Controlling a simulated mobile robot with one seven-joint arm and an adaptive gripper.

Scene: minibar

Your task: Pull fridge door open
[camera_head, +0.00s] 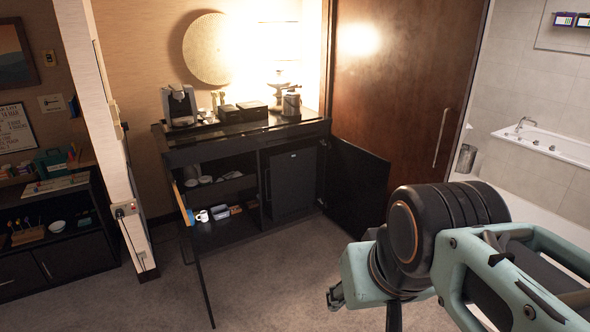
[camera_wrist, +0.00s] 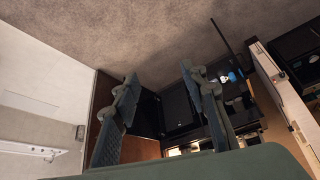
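The black minibar fridge (camera_head: 293,185) sits in the right-hand bay of the dark cabinet (camera_head: 240,137), and its door looks shut. The cabinet door (camera_head: 357,188) beside it stands open to the right. In the wrist view, which is turned upside down, the fridge (camera_wrist: 179,108) shows as a dark panel beyond the fingers. My gripper (camera_wrist: 161,76) is open, its two fingers wide apart with nothing between them, and it is clear of the fridge. In the head view my arm fills the lower right; the fingers cannot be made out clearly there.
Another cabinet door (camera_head: 203,285) stands open at the left, seen nearly edge-on. Cups (camera_head: 202,216) and small items lie on the open shelves. A coffee machine (camera_head: 180,105) and a kettle (camera_head: 291,102) stand on top. The carpet (camera_head: 265,275) before the fridge is clear.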

